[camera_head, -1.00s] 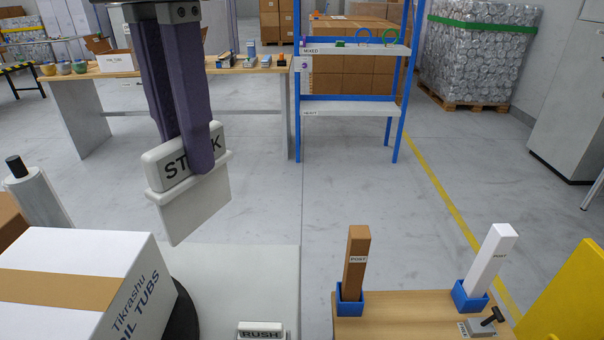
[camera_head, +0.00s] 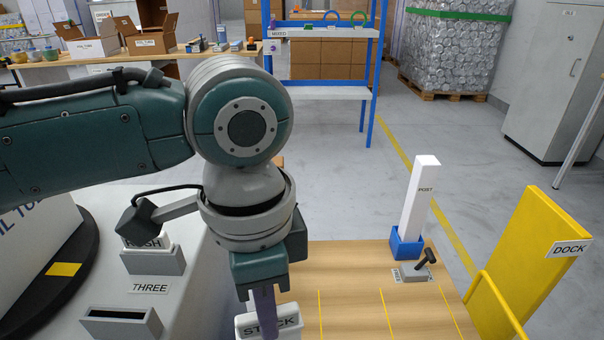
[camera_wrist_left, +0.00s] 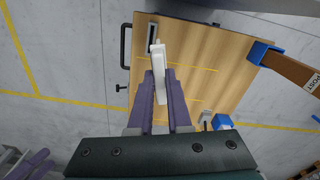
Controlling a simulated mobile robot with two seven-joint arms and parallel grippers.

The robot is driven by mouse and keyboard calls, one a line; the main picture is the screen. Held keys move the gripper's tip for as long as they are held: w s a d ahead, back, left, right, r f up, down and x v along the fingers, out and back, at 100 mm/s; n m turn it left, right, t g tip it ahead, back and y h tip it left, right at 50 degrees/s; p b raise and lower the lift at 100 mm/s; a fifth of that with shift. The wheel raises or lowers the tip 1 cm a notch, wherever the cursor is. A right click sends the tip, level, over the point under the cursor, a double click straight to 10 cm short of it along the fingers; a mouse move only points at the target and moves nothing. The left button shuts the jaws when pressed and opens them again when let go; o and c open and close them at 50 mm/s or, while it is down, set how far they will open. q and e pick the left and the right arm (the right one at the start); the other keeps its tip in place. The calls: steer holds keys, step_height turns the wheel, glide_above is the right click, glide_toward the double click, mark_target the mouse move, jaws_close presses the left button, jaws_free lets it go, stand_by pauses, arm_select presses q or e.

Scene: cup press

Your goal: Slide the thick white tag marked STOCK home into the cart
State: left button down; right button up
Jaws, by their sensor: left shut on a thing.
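My left gripper (camera_head: 265,312) is shut on the thick white STOCK tag (camera_head: 290,323), which hangs over the cart at the bottom edge of the head view. The cart (camera_head: 345,290) has a wooden deck with yellow lines. In the left wrist view, the tag (camera_wrist_left: 158,62) sits between the purple fingers (camera_wrist_left: 158,85), its far end close to a dark slot in a grey holder (camera_wrist_left: 151,40) on the deck. I cannot tell whether the tag touches it. Purple parts at that view's lower left, perhaps my right gripper (camera_wrist_left: 32,166), are cut off.
A white post (camera_head: 418,195) in a blue socket and a small black-handled fixture (camera_head: 415,272) stand on the cart. A brown post (camera_wrist_left: 292,72) shows in the wrist view. A yellow DOCK panel (camera_head: 540,260) is at the right. Slotted holders (camera_head: 122,322) stand on the white surface at left.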

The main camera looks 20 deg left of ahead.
arm_select(q)
step_height(320, 180, down, 8)
steer(key=s+d+m+b, duration=0.1)
steer(key=s+m, duration=0.1)
steer(key=m, duration=0.1)
steer(key=shift+s+d+r+b, duration=0.15)
steer(key=shift+r+b, duration=0.1)
steer(key=shift+b, duration=0.1)
arm_select(e)
step_height(320, 180, down, 3)
steer(key=shift+r, duration=0.15)
arm_select(q)
step_height(320, 180, down, 6)
steer(key=b, duration=0.3)
steer(key=shift+r, duration=0.15)
arm_select(e)
step_height(320, 180, down, 4)
steer(key=shift+d+r, duration=0.1)
steer(key=shift+r, duration=0.15)
steer(key=shift+r, duration=0.25)
arm_select(q)
steer(key=shift+p, duration=0.45)
arm_select(e)
steer(key=shift+r, duration=0.45)
arm_select(q)
steer(key=shift+f+b, duration=2.3)
steer(key=shift+f, duration=0.55)
arm_select(e)
steer(key=shift+f, duration=2.3)
